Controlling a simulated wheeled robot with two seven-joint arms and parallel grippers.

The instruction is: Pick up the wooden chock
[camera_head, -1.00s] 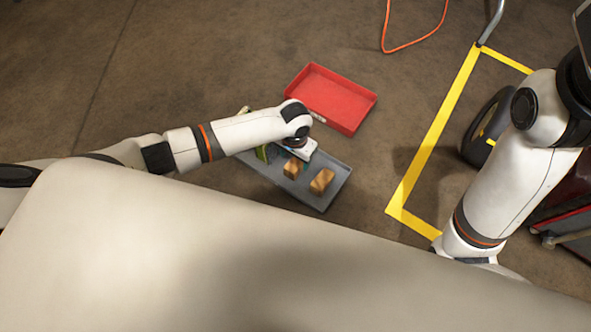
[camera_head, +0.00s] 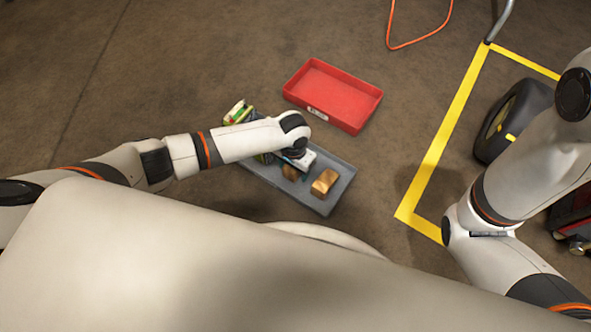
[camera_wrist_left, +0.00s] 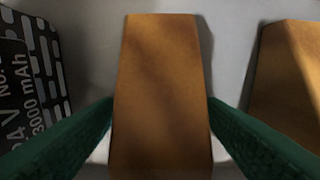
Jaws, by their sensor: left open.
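A wooden chock (camera_wrist_left: 162,85) fills the middle of the left wrist view, lying on a grey surface. The two green fingers of my left gripper (camera_wrist_left: 161,125) are open, one on each side of it and very close to its sides; I cannot tell whether they touch. In the head view this chock (camera_head: 290,173) is mostly hidden under my left gripper (camera_head: 299,160). A second wooden chock (camera_head: 325,182) lies to its right on the grey tray (camera_head: 325,207); it also shows at the right edge of the wrist view (camera_wrist_left: 290,80). My right gripper is out of view.
A black labelled battery pack (camera_wrist_left: 28,75) lies left of the middle chock. A green and yellow item (camera_head: 238,111) is at the tray's far left end. An empty red bin (camera_head: 333,95) stands behind the tray. Yellow floor tape (camera_head: 440,145) and a black wheel (camera_head: 512,120) are to the right.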

